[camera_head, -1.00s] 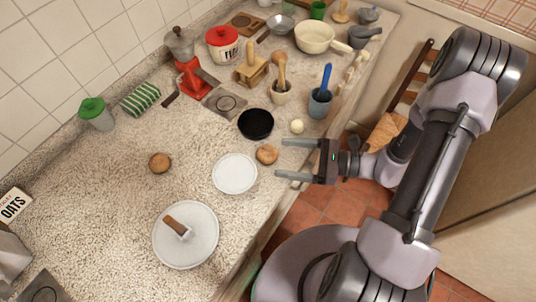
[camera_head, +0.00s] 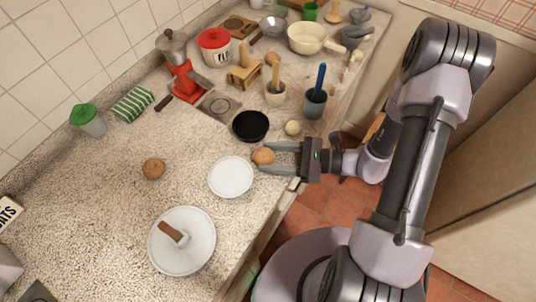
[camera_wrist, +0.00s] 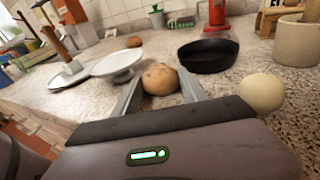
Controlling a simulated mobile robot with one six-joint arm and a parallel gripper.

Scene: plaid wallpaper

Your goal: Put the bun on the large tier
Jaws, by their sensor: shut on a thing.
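A brown bun (camera_head: 262,156) lies by the counter's right edge, and it also shows in the wrist view (camera_wrist: 160,78). My gripper (camera_head: 266,157) is shut on it, one finger on each side, at counter height. A second brown bun (camera_head: 153,168) lies further left on the counter.
A black pan (camera_head: 250,126) and a pale round ball (camera_head: 292,127) are close beyond my gripper. A blue-handled crock (camera_head: 314,103), flour tin (camera_head: 214,45) and several kitchen items stand further back. Speckled counter around the second bun is clear.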

